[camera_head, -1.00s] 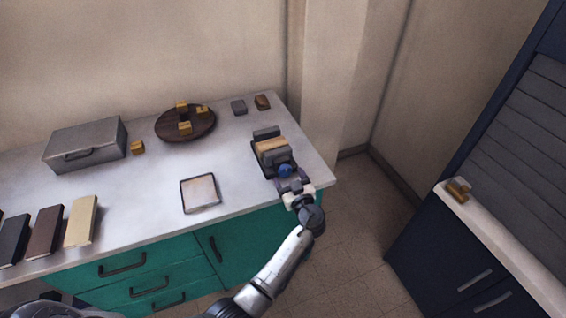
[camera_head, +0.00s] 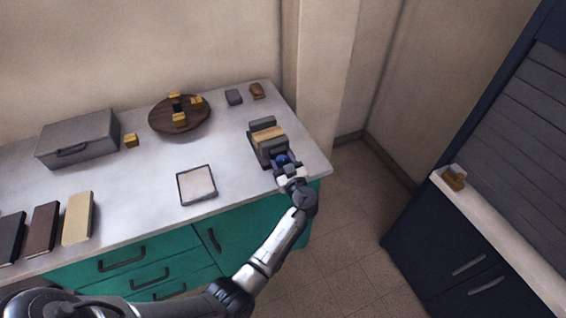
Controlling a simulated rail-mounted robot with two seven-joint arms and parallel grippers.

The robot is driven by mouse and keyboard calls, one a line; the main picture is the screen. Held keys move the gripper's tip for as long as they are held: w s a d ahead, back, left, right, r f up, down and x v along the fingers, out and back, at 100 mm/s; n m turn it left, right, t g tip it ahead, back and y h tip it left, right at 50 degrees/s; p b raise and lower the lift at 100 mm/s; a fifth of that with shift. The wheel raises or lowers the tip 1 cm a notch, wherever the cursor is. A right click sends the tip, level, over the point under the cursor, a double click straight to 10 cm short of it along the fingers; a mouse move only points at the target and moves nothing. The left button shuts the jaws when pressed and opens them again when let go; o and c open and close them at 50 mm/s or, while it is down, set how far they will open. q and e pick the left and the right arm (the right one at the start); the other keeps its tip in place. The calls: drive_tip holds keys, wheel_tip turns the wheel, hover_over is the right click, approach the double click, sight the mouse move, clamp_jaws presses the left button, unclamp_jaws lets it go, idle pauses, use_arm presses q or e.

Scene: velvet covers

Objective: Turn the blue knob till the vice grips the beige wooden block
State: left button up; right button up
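The grey vice (camera_head: 273,150) stands near the right end of the white worktop. The beige wooden block (camera_head: 269,135) sits between its jaws; whether both jaws press on it is too small to tell. The blue knob (camera_head: 282,159) is on the vice's near side and partly hidden by my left gripper (camera_head: 284,166). That gripper reaches up from the front edge, with its fingertips at the knob. Whether the fingers are closed on it cannot be made out. My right gripper is not in view.
A framed pale tray (camera_head: 197,185) lies left of the vice. A round brown board (camera_head: 160,121) with yellow blocks, a grey box (camera_head: 78,139) and books (camera_head: 78,218) are farther left. A grey cube (camera_head: 234,97) and brown block (camera_head: 257,91) lie behind. The worktop's middle is clear.

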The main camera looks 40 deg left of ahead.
use_arm(q)
drive_tip(key=c, duration=0.4)
drive_tip(key=shift+f+m+b, duration=0.15)
drive_tip(key=shift+m+b, duration=0.5)
drive_tip(key=shift+m, duration=0.15)
drive_tip(key=shift+m+b, duration=0.35)
drive_tip(key=shift+m, duration=0.45)
drive_tip(key=shift+w+m, duration=0.1)
drive_tip(key=shift+m, duration=1.6)
drive_tip(key=o, duration=0.9)
drive_tip(key=shift+o, duration=0.2)
drive_tip(key=shift+d, duration=0.1)
